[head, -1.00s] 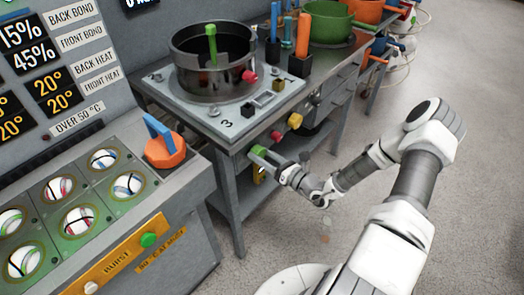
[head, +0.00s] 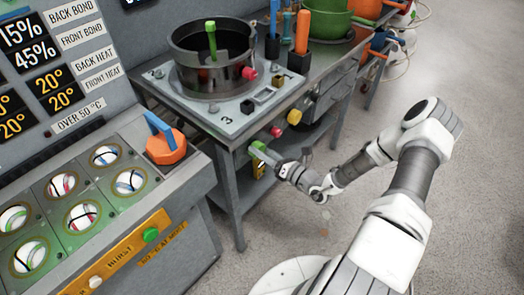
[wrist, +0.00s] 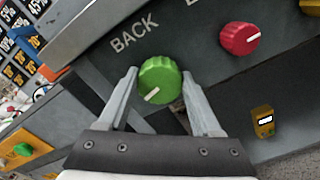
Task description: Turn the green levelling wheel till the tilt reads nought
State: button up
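The green wheel (wrist: 160,82), a ridged knob with a white pointer line, sits under the word BACK on the front of the bench. Its pointer slants to the lower left in the wrist view. In the head view the wheel (head: 257,149) is partly covered by my gripper (head: 269,156). My gripper (wrist: 160,76) is open, one finger on each side of the wheel, with narrow gaps showing. A small yellow meter with a lit window (wrist: 264,121) hangs to the lower right; its reading is too small to tell.
A red knob (wrist: 239,38) is right of the wheel, and a yellow one (head: 294,117) is farther along the bench. A dark round pan (head: 210,75) stands on the plate above.

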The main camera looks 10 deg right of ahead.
jog(key=o, duration=0.5)
jog(key=shift+c, duration=0.2)
jog(key=v, duration=1.7)
jog(key=shift+s, duration=0.15)
jog(key=shift+r, duration=0.1)
